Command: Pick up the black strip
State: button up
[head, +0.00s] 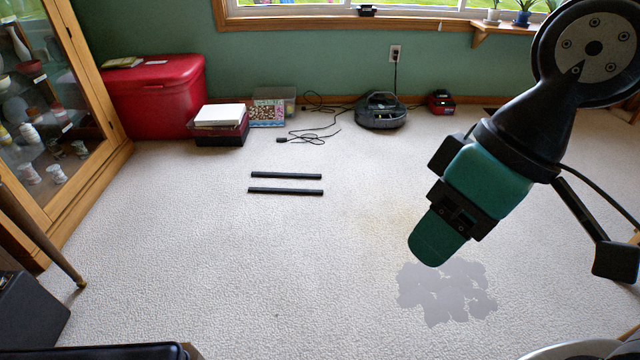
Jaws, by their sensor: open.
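Two thin black strips lie parallel on the pale carpet, left of the picture's middle. The farther black strip (286,175) is a little shorter in view than the nearer black strip (285,190), and a narrow gap of carpet separates them. My gripper (437,238), teal and black, hangs in from the right above the carpet. It is open, to the right of and nearer than the strips, and touches neither. Its fingers overlap in this view, so the gap between them is hidden.
A grey patch (446,291) lies on the carpet below my gripper. A glass cabinet (88,130) stands left. Along the back wall are a red chest (155,100), boxes (219,128), a black cable (318,132) and a dark round device (381,112). Carpet around the strips is clear.

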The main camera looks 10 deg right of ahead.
aim_at(321, 192)
jog(key=z, duration=0.65)
jog(key=i, duration=3.65)
jog(key=u, duration=2.9)
